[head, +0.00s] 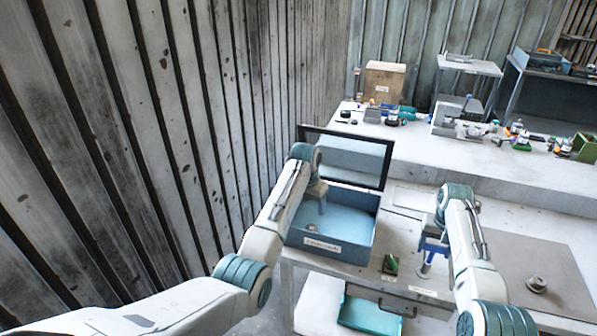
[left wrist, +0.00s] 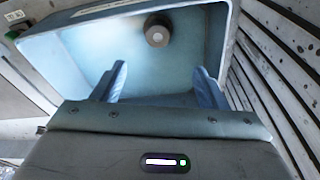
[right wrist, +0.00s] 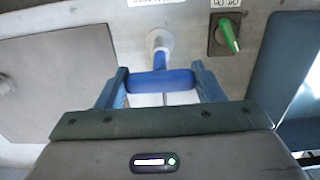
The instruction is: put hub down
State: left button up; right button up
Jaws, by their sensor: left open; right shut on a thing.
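The tool is over the bench, right of the box. Another grey round part (head: 536,284) sits on the grey mat.
The box's dark-framed lid (head: 385,150) stands open behind it. A green-handled switch (head: 390,264) is on the bench between box and tool. A teal drawer (head: 370,316) is below. The mat (head: 505,255) is mostly clear; ribbed panels (head: 200,120) border the left.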

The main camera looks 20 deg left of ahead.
pick_arm(q)
jog(key=s+a+r+n+t, duration=0.1)
jog(key=s+a+r+t, duration=0.2)
jog(key=s+r+t, duration=0.65)
pick_arm(e)
jog(key=shift+f, duration=0.1)
pick_arm(q)
jog(key=s+a+f+g, duration=0.1)
jog(key=s+f, duration=0.5)
jog(key=f, duration=0.8)
jog(key=s+a+f+n+g+y, duration=0.15)
jog(key=s+f, duration=0.35)
jog(key=f, duration=1)
jog(key=s+f+m+g+h, duration=0.15)
jog(key=s+f, duration=0.45)
jog(key=f, duration=0.8)
jog(key=s+a+f+n+g+y, duration=0.1)
jog(key=s+f+g, duration=0.1)
jog(key=s+f, duration=0.75)
jog(key=s+a+f+g, duration=0.15)
jog(key=s+f, duration=0.45)
jog(key=s, duration=0.7)
jog(key=s+f+g, duration=0.1)
jog(key=s+f, duration=0.2)
jog(key=s, duration=0.7)
jog(key=s+f+g, duration=0.1)
jog(key=s+f, duration=0.1)
jog(key=s, duration=0.8)
jog(key=shift+s+a+f+g, duration=0.25)
jog(key=shift+a+f+g, duration=0.15)
